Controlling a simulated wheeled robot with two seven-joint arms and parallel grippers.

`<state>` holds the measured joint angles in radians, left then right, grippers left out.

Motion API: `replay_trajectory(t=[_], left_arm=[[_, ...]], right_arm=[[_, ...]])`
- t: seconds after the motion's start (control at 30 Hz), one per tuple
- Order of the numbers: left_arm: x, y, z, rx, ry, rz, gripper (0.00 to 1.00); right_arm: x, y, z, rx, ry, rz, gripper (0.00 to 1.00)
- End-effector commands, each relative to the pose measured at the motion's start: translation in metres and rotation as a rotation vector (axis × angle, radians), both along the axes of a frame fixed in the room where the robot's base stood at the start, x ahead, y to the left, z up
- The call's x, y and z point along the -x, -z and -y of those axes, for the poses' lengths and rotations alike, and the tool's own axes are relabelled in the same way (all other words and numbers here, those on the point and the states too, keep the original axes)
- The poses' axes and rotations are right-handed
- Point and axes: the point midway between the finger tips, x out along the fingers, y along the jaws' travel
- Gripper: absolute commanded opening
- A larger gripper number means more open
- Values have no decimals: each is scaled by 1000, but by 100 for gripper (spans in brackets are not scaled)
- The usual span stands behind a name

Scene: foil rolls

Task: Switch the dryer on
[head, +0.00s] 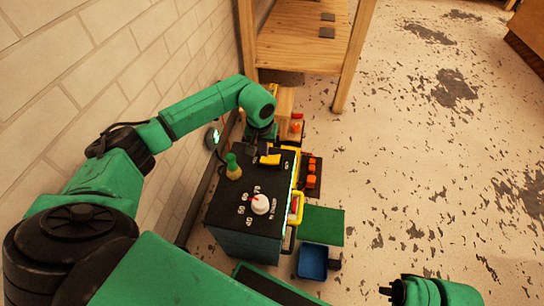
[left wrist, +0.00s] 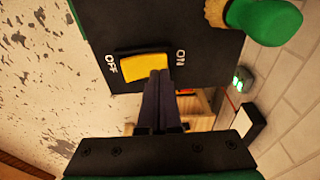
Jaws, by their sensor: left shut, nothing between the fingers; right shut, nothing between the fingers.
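The dryer (head: 222,212) is a dark box with a black top, standing by the brick wall in the head view. A yellow rocker switch (head: 270,160) sits at the far end of its top. In the left wrist view the switch (left wrist: 143,66) lies between the labels OFF and ON. My left gripper (left wrist: 158,76) is shut and empty, its fingertips at the edge of the switch towards the ON side. I cannot tell whether they touch it. In the head view this gripper (head: 262,145) is partly hidden by its arm. My right gripper (head: 386,291) is shut and empty, low at the right.
The dryer's top also holds a white dial (head: 260,204) and a green-handled brush-like object (head: 233,168). A blue bin (head: 312,262) and a green mat (head: 322,225) lie to its right. A wooden shelf (head: 300,45) stands behind. The floor further right is clear.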

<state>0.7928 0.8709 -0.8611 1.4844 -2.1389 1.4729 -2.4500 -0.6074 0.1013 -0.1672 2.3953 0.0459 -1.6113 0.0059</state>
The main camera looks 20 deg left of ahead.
Motion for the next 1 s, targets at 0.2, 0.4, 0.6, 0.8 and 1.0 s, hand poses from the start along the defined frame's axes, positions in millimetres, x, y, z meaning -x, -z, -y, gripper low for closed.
replay_trajectory(t=[0.2,0.4,0.6,0.8,1.0], left_arm=[[0,-28,0,0,-1,0,0],[0,-48,0,0,0,1,0],[0,-61,0,-1,0,0,0],[0,-59,0,0,0,0,0],[0,-59,0,0,0,0,0]], right_arm=[[0,-21,0,0,0,0,0],[0,-35,0,0,0,0,0],[0,-44,0,0,0,0,0],[0,-42,0,0,0,0,0],[0,-42,0,0,0,0,0]])
